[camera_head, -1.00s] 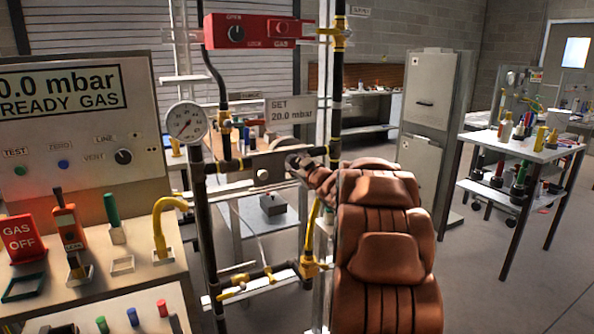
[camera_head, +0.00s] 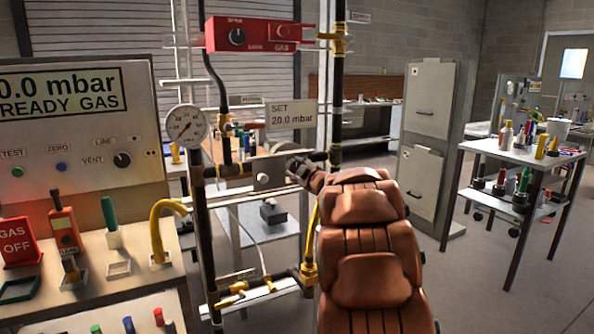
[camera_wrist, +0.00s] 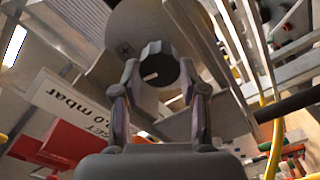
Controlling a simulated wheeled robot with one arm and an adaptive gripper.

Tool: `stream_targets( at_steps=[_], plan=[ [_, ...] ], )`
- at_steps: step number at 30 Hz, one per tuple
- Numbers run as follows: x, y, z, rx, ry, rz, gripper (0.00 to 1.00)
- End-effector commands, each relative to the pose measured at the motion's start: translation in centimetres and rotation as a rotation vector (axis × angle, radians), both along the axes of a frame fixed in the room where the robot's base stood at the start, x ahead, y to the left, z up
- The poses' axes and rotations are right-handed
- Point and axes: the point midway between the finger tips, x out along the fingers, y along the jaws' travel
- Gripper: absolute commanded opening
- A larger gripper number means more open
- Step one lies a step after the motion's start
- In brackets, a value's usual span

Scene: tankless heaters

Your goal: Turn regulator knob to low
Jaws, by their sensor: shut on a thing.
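The regulator knob (camera_wrist: 160,68) is dark, round and ribbed, on a grey round body (camera_wrist: 130,28). In the wrist view its white pointer mark lies nearly level, toward the left of its face. My gripper (camera_wrist: 160,74) has one finger on each side of the knob and is shut on it. In the head view my gripper (camera_head: 300,168) reaches the right end of the grey regulator (camera_head: 268,173), and my arm hides part of this area. The knob itself is hidden there. A sign (camera_head: 291,114) reading "SET 20.0 mbar" hangs just above.
A pressure gauge (camera_head: 186,125) is left of the regulator, and a red gas box (camera_head: 262,36) is above. Black pipes (camera_head: 338,90) and yellow fittings (camera_head: 309,270) surround it closely. A control panel bench (camera_head: 140,270) stands left; open floor (camera_head: 470,285) lies right.

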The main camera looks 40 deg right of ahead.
Motion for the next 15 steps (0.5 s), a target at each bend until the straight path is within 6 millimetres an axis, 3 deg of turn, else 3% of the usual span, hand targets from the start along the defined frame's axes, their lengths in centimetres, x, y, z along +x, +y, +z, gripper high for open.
stream_targets(
  at_steps=[6,7,10,15],
  plan=[
    [-0.05,-0.08,-0.14,0.003,0.002,-0.002,0.08],
    [-0.05,-0.08,-0.14,0.003,0.002,-0.002,0.43],
    [-0.05,-0.08,-0.13,0.003,0.002,-0.002,0.53],
    [-0.03,-0.04,-0.07,0.002,0.0,-0.001,0.53]
  ],
)
